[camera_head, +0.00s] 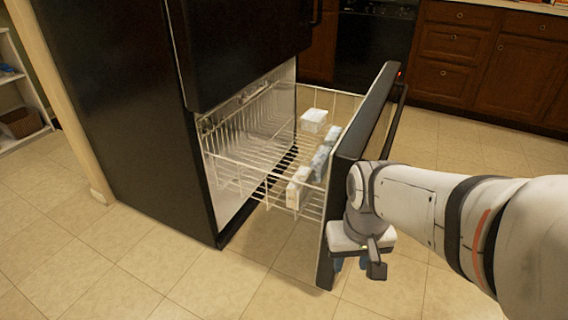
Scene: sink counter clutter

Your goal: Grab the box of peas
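The freezer drawer (365,120) of a black fridge is pulled out, and a white wire basket (245,160) shows behind its front. Inside lie a white box (314,118) toward the back, a bluish-white package (324,158) along the drawer front, and a whitish box (298,187) at the near end. Their labels are too small to read, so I cannot tell which is the peas. My gripper (352,264) points down at the near end of the drawer front, outside the basket and apart from the boxes. Its fingers are small and partly hidden; their opening is unclear.
The black fridge (120,100) stands at left, with its upper door above the basket. The drawer handle (397,120) sticks out on the right. Brown cabinets (470,60) line the back. Tiled floor (130,270) is clear in front.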

